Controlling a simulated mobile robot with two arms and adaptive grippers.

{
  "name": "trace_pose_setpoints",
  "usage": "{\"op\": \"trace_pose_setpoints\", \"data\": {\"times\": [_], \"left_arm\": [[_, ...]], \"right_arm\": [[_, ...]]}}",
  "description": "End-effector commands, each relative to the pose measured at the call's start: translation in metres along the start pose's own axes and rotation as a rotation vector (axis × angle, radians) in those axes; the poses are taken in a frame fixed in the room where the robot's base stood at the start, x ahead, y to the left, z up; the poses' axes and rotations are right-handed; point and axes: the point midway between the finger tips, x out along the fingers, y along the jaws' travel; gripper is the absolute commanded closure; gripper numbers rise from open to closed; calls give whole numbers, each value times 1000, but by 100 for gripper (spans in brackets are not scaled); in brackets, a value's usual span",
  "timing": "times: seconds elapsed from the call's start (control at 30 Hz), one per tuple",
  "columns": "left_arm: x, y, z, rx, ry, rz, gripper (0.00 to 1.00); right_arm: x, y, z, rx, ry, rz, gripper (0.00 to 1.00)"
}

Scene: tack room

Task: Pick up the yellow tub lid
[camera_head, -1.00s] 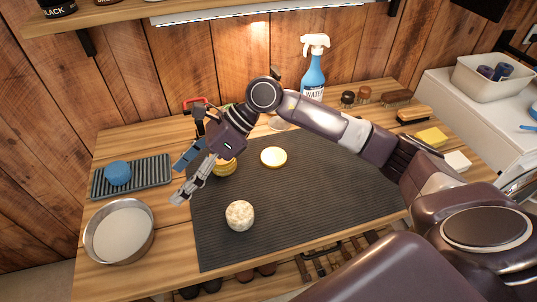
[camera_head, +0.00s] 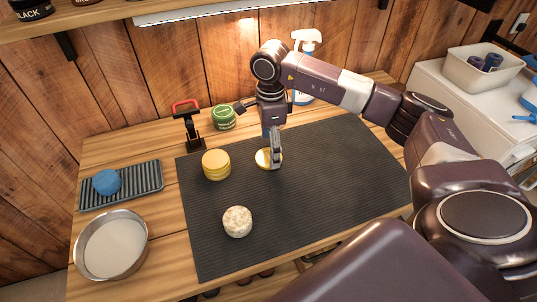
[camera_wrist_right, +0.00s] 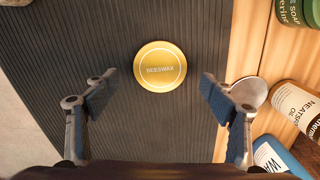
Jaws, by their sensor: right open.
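The yellow tub lid (camera_head: 262,159) is a flat round disc lying on the dark ribbed mat (camera_head: 330,190). In the right wrist view the lid (camera_wrist_right: 160,66) reads "BEESWAX" and lies between and slightly beyond the fingertips, with a gap on each side. My right gripper (camera_head: 274,152) is open, empty and pointing down over the lid. Its finger hides part of the lid in the head view; I cannot tell its exact height. My left gripper is not in view.
A yellow tub (camera_head: 216,165) stands left of the lid, with a green tin (camera_head: 224,117) behind. A pale speckled round thing (camera_head: 237,222) sits in front. A spray bottle (camera_head: 304,70) is behind my right arm. A metal bowl (camera_head: 111,245) stands left. The mat's right side is clear.

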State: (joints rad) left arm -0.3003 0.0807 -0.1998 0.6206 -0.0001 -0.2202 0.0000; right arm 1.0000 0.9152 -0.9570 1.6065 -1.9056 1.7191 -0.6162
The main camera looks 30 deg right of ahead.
Motion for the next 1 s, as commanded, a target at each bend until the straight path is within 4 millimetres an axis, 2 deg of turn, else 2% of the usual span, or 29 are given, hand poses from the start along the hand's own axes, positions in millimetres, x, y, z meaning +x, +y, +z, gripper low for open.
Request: {"op": "trace_pose_setpoints", "data": {"times": [0.17, 0.4, 0.47, 0.7, 1.0], "left_arm": [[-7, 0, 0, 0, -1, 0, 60], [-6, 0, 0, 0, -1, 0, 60], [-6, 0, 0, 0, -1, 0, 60], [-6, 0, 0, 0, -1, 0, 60], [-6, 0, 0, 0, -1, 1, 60]], "right_arm": [[20, 1, 0, 0, 0, 2, 24], [23, 0, 1, -1, -2, -1, 24], [23, 0, 1, -1, -2, -1, 28], [23, 0, 1, -1, -2, -1, 54], [22, 0, 1, -1, -2, -1, 55]]}}
